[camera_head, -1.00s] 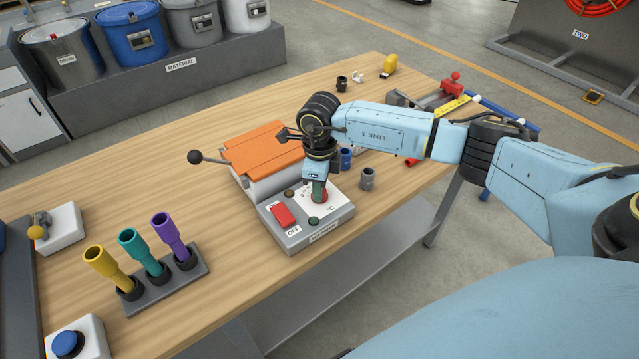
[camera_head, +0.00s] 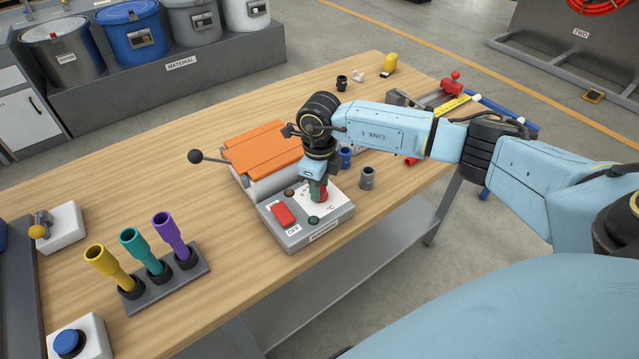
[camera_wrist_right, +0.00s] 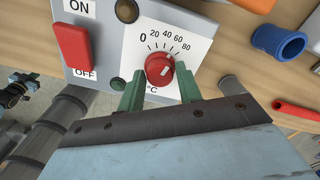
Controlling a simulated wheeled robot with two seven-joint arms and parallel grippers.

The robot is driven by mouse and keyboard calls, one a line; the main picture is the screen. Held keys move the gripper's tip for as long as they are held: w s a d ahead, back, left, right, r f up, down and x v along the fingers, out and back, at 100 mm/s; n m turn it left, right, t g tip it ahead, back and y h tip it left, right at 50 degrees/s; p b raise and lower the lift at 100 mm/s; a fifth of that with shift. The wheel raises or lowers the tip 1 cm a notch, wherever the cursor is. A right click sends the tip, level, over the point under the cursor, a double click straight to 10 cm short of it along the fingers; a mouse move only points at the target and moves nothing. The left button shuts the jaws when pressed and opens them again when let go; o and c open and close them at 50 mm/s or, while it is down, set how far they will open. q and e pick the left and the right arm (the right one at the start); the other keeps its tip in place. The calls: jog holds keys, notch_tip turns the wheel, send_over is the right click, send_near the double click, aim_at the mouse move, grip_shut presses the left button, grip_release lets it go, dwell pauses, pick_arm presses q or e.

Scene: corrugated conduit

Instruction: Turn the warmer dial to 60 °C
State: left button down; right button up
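The warmer's red dial (camera_wrist_right: 160,69) sits on a white scale plate marked 0 to 80 in the right wrist view. Its white mark appears to point toward the upper right, but I cannot read the exact value. The dial also shows in the head view (camera_head: 324,197), partly behind the fingers. In the head view this gripper (camera_head: 318,190) points down over the warmer's control panel (camera_head: 335,213). My left gripper is not in view.
A red ON/OFF rocker switch (camera_head: 283,214) and a green button (camera_head: 313,220) are beside the dial. The warmer's orange lid (camera_head: 262,148) lies behind. A grey fitting (camera_head: 367,178) stands to the right. A rack (camera_head: 190,275) with coloured tubes stands left.

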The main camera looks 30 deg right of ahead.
jog(key=o, duration=0.3)
notch_tip(320, 180, up, 13)
jog(key=shift+r, duration=0.2)
dwell(0.3)
jog(key=shift+a, duration=0.1)
dwell(0.4)
